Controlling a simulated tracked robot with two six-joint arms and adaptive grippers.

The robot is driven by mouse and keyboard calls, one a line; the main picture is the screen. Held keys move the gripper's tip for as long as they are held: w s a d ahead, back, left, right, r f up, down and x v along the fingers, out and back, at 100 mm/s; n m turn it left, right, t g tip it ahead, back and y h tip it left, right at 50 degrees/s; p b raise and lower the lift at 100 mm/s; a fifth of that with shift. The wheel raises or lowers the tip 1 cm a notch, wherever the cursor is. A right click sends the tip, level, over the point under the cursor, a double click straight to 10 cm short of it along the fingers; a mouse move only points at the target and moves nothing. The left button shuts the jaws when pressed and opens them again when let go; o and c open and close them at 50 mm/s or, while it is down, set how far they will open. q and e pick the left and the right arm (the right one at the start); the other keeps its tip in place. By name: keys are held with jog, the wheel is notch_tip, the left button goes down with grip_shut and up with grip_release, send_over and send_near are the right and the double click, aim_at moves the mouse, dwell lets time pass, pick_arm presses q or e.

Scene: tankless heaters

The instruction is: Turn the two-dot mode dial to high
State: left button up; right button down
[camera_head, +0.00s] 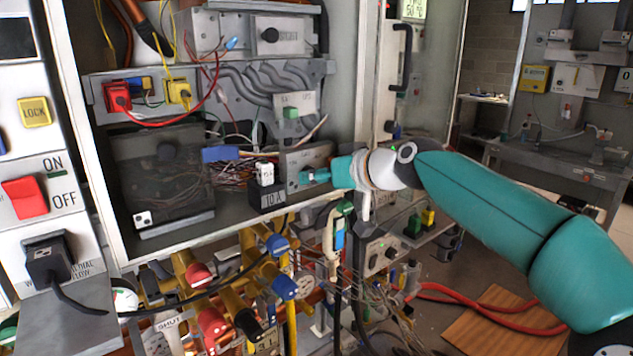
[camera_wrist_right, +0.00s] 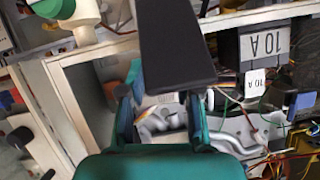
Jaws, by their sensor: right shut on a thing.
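My right gripper (camera_head: 308,176) reaches in from the right to the front of a small grey control box (camera_head: 308,155) in the open cabinet. Its fingers are shut on the mode dial at the box's front, but the dial is mostly hidden behind them and its pointer cannot be read. In the right wrist view the fingers (camera_wrist_right: 160,112) stand either side of a pale face (camera_wrist_right: 166,98) with small lettering, too small to read. My left gripper is not in view.
A black 10 A block (camera_head: 268,198) sits left of the control box. A dark box (camera_head: 160,190) stands further left. Pipes and coloured valve handles (camera_head: 205,320) crowd the space below. The cabinet's right frame stands close to my wrist.

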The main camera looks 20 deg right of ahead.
jog(key=m+y+b, duration=0.1)
jog(key=m+y, duration=0.1)
jog(key=m, duration=0.1)
jog(key=shift+d+f+b, duration=0.1)
jog(key=shift+d+b, duration=0.05)
jog(key=shift+b, duration=0.15)
jog(key=shift+m, duration=0.3)
jog(key=c, duration=0.8)
grip_release()
jog(key=v, duration=1.2)
jog(key=shift+w+d, duration=0.2)
